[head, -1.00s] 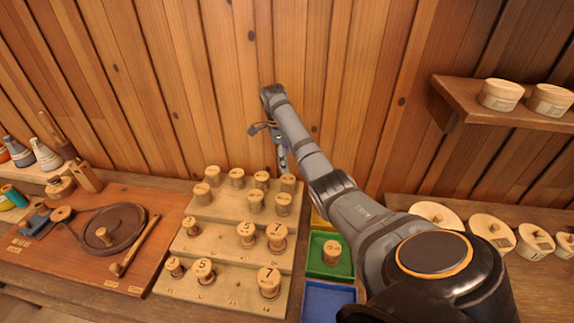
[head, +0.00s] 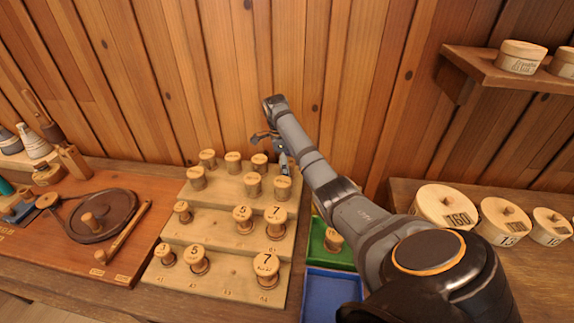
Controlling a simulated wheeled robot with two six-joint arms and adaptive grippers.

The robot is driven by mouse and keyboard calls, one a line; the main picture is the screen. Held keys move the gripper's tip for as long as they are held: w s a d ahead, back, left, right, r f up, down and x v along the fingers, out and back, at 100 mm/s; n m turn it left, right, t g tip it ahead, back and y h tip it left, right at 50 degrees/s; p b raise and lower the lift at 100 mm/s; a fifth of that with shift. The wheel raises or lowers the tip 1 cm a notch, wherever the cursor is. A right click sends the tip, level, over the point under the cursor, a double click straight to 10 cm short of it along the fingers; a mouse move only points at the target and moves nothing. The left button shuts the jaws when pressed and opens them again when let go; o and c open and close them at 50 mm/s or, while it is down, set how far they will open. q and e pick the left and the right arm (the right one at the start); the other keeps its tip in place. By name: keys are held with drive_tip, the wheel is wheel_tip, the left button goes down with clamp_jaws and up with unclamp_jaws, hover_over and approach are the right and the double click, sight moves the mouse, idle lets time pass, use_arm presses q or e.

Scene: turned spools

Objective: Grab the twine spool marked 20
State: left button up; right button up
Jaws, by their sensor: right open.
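Several wooden spools stand on a stepped wooden rack (head: 225,272) in the middle of the head view. Some tops read 5 or 7, such as the front spool marked 7 (head: 266,268); the back tops are too small to read. Another spool (head: 333,240) stands in a green tray, partly behind my right arm, its mark unclear. I cannot make out which spool is marked 20. My left gripper is not in view.
The green tray (head: 317,252) and a blue tray (head: 328,297) lie right of the rack, partly under my right arm. Round lidded boxes (head: 505,222) stand at the right, below a wall shelf (head: 500,75). A wooden board (head: 60,237) with a belt wheel is at the left.

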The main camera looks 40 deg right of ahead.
drive_tip(key=shift+s+r, duration=0.1)
drive_tip(key=shift+c, duration=1.1)
drive_tip(key=c, duration=1)
drive_tip(key=shift+c, duration=0.2)
drive_tip(key=shift+r, duration=0.6)
drive_tip(key=r, duration=0.1)
drive_tip(key=r+p, duration=0.2)
drive_tip(key=shift+a+r, duration=0.1)
drive_tip(key=shift+a, duration=0.15)
drive_tip(key=w+a+r+p, duration=0.1)
drive_tip(key=a+r+p, duration=0.1)
drive_tip(key=a+p, duration=0.2)
drive_tip(key=w+a+r+p, duration=0.1)
drive_tip(key=a+r+p, duration=0.2)
drive_tip(key=a+p, duration=0.1)
drive_tip(key=w+a+r+p, duration=0.1)
drive_tip(key=a+r+p, duration=0.2)
drive_tip(key=a+p, duration=0.1)
drive_tip(key=shift+a+r, duration=0.2)
drive_tip(key=shift+a, duration=0.45)
